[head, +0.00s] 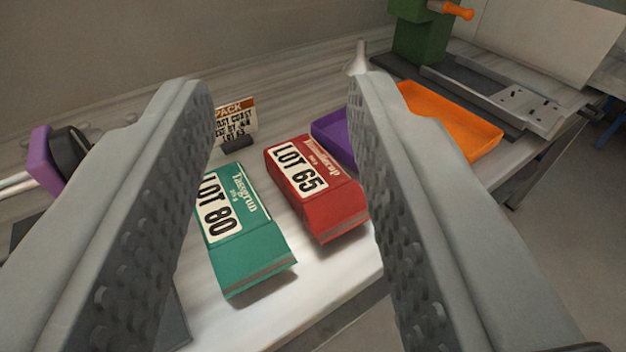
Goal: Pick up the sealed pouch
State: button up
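Two sealed pouches lie side by side on the pale table (330,278). The teal pouch (250,252) carries a white label reading LOT 80, and its left edge is hidden behind my left finger. The red pouch (337,211) carries a label reading LOT 65 and lies to the right of the teal one. My gripper (280,92) is open and empty. Its two fingers are wide apart in the foreground, and both pouches show in the gap between them. I see no contact with either pouch.
A small sign (235,122) headed PACK stands behind the pouches. A purple tray (332,136) and an orange tray (455,118) lie at right, near a green machine (418,38). A purple and black object (58,158) is at left. The table's front edge is close.

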jog(key=o, duration=1.4)
jog(key=w+g, duration=0.1)
jog(key=w, duration=0.1)
jog(key=w+g, duration=0.1)
jog(key=w, duration=0.1)
jog(key=shift+d+f+n, duration=0.1)
jog(key=shift+f+n, duration=0.1)
jog(key=shift+n, duration=0.1)
jog(key=n+g, duration=0.5)
jog(key=g, duration=1)
send_over(312, 169)
notch_tip(312, 169, down, 8)
notch_tip(312, 169, down, 17)
